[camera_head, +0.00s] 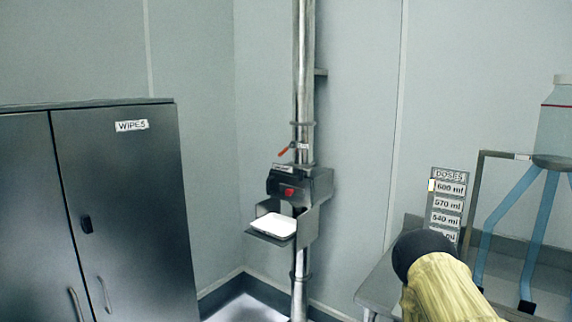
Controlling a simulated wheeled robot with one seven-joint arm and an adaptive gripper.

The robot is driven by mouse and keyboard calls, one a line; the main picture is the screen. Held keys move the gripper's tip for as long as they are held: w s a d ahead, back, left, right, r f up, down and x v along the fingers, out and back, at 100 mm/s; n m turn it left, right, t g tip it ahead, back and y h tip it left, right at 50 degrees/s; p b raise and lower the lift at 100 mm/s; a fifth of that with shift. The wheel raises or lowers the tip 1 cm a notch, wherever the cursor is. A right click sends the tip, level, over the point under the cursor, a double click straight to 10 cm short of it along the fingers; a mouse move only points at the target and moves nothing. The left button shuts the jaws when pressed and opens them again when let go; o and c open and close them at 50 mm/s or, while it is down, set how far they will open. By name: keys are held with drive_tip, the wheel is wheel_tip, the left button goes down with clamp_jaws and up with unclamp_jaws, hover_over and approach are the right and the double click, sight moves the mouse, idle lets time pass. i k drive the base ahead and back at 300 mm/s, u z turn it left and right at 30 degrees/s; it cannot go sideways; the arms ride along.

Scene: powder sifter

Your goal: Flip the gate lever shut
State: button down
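The gate lever (285,152) is a small lever with a red grip on the vertical steel pipe, just above the dark sifter box. Its red grip points to the left and slants downward from the pipe. A small white tag (302,146) sits beside it, too small to read. The sifter box (315,186) has a red button (288,191) on its front. A padded yellow arm section with a dark end, likely mine, shows at the lower right, well apart from the lever. My gripper's fingers are not seen.
A white tray (272,226) rests on the shelf below the box. A dark cabinet (125,210) labelled WIPES stands at the left. At the right are a DOSES board (447,201), a steel bench (385,283) and a framed stand (480,180). Open space lies before the pipe.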

sight(284, 150)
drive_tip(key=u, duration=1.45)
drive_tip(key=i, duration=1.65)
drive_tip(key=z, duration=0.3)
